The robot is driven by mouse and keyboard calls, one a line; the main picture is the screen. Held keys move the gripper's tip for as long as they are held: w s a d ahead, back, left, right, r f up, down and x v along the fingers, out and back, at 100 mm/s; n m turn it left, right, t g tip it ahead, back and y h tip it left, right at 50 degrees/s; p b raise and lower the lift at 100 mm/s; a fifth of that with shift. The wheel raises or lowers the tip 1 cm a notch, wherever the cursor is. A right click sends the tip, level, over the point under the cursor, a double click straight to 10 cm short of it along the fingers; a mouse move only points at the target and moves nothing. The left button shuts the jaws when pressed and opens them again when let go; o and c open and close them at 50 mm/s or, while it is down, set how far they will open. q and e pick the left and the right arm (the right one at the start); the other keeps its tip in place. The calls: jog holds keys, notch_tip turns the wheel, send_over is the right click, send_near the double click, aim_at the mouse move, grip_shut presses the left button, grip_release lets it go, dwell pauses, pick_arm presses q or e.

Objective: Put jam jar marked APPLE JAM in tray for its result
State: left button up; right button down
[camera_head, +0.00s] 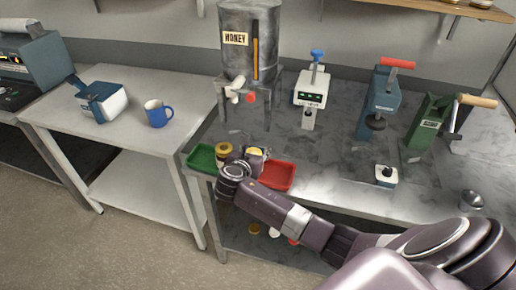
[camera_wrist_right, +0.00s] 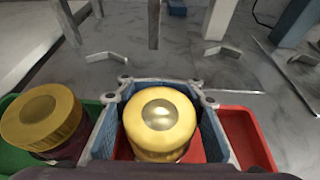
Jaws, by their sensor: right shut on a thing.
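My right gripper (camera_head: 247,160) is shut on a gold-lidded jar (camera_head: 256,151) at the front edge of the counter. In the right wrist view the fingers (camera_wrist_right: 160,98) press on both sides of that jar (camera_wrist_right: 162,125). The red tray (camera_head: 279,176) lies under and around it; I cannot tell whether the jar touches its floor. The green tray (camera_head: 201,157) is at the left, with a second gold-lidded jar (camera_head: 223,149) in it; that jar also shows in the right wrist view (camera_wrist_right: 42,120). No jar label is readable. My left gripper is out of view.
The honey dispenser (camera_head: 250,45) stands behind the trays. A white device with a blue knob (camera_head: 311,88), a blue press (camera_head: 379,100) and a green press (camera_head: 428,122) stand to the right. The counter's middle is clear.

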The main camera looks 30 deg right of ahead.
jog(key=shift+r, duration=0.1)
jog(key=c, duration=2.2)
grip_release()
jog(key=shift+f, duration=0.2)
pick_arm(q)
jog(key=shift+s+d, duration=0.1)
pick_arm(e)
jog(key=o, duration=0.9)
jog(key=shift+o, duration=0.2)
jog(key=shift+r, duration=0.1)
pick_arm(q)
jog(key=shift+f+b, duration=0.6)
pick_arm(e)
jog(key=v, duration=1.2)
jog(key=shift+s+a, duration=0.1)
